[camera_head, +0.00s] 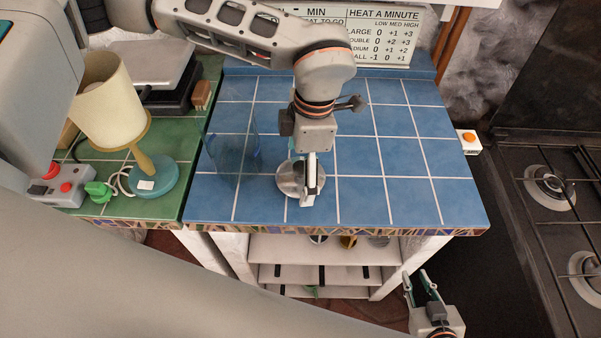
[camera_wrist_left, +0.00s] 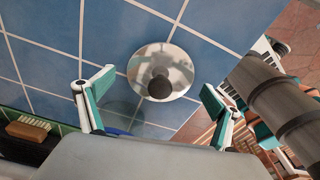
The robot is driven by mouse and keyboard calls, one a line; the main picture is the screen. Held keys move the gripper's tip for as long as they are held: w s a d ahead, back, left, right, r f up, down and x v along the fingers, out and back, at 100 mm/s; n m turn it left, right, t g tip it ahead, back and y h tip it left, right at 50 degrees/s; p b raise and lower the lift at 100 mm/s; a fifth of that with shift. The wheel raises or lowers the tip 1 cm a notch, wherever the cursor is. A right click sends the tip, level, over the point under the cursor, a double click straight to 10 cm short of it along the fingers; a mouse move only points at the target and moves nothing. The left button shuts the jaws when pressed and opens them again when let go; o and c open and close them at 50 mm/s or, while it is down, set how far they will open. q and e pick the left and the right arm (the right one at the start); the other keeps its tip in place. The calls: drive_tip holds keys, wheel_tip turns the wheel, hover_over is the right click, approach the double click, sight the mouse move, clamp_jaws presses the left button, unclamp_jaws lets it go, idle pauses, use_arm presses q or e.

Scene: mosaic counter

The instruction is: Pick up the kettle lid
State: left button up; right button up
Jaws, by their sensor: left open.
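The kettle lid (camera_head: 285,181) is a round, shiny metal disc lying on the blue tiled counter (camera_head: 370,185). In the left wrist view the lid (camera_wrist_left: 163,58) shows a dark round knob (camera_wrist_left: 159,87) at its middle. My left gripper (camera_head: 309,190) is over the lid, pointing down and hiding part of it in the head view. In the left wrist view its two fingers (camera_wrist_left: 154,91) are wide apart, with the lid and knob between them in the picture and nothing held. My right gripper (camera_head: 422,283) is low at the bottom right, in front of the counter, open and empty.
A transparent bluish object (camera_head: 232,155) stands left of the lid, close to my left gripper. A lamp (camera_head: 108,105) on a teal base stands on the green tiles at left. A stove (camera_head: 555,190) is at right. The blue tiles right of the lid are clear.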

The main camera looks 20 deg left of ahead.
use_arm(q)
drive_tip(key=c, duration=1.2)
drive_tip(key=shift+r, duration=0.1)
